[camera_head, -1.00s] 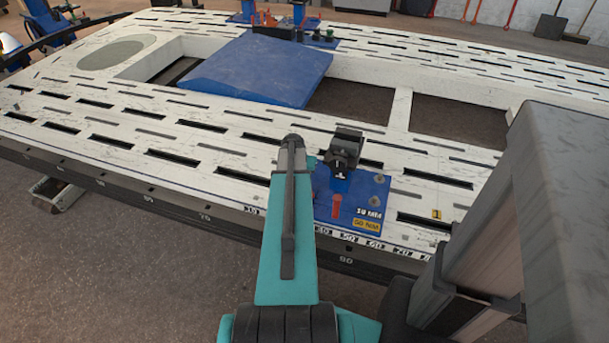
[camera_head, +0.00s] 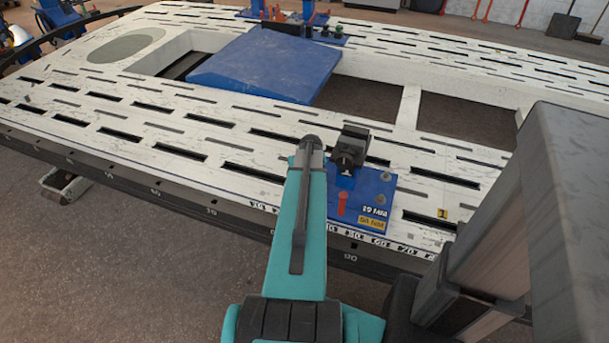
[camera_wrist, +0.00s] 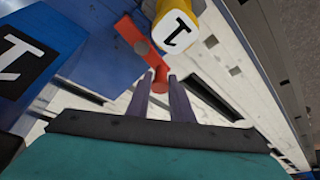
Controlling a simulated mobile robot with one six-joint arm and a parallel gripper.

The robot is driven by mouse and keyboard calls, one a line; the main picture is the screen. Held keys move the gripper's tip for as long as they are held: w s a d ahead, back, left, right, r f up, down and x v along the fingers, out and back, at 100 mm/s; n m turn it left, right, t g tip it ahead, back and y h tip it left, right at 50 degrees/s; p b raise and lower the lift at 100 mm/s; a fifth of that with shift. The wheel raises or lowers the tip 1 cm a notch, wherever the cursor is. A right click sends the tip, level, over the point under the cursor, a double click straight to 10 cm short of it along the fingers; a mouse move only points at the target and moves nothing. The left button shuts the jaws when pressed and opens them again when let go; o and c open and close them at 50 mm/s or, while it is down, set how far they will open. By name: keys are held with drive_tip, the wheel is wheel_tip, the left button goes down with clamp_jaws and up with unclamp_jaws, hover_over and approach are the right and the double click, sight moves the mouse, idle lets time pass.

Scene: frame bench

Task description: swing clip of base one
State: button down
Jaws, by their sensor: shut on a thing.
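Base one is a blue plate (camera_head: 376,186) on the white frame bench, with a black clamp head (camera_head: 350,148) on it. Its red clip (camera_head: 342,203) stands up near the plate's front edge. In the wrist view the red clip (camera_wrist: 143,42) runs down between the tips of my gripper (camera_wrist: 160,80). The gripper is shut on the clip's lower end. A blue block with a black "1" label (camera_wrist: 25,62) is at the left there, and a yellow, rounded piece marked "1" (camera_wrist: 178,32) is just beyond the clip.
The white slotted bench (camera_head: 215,155) spreads around the base, with openings beyond it. A large blue sloped panel (camera_head: 265,65) lies behind. More blue bases (camera_head: 290,20) stand at the far edge. A small yellow tag (camera_head: 442,213) lies right of base one.

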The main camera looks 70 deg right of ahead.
drive_tip(key=shift+w+a, duration=0.15)
idle(0.3)
drive_tip(key=c, duration=1.7)
unclamp_jaws()
drive_tip(key=shift+o, duration=0.7)
drive_tip(key=v, duration=1.3)
drive_tip(key=shift+s+r+p, duration=0.2)
drive_tip(key=shift+r+p, duration=0.15)
drive_tip(key=shift+w, duration=0.1)
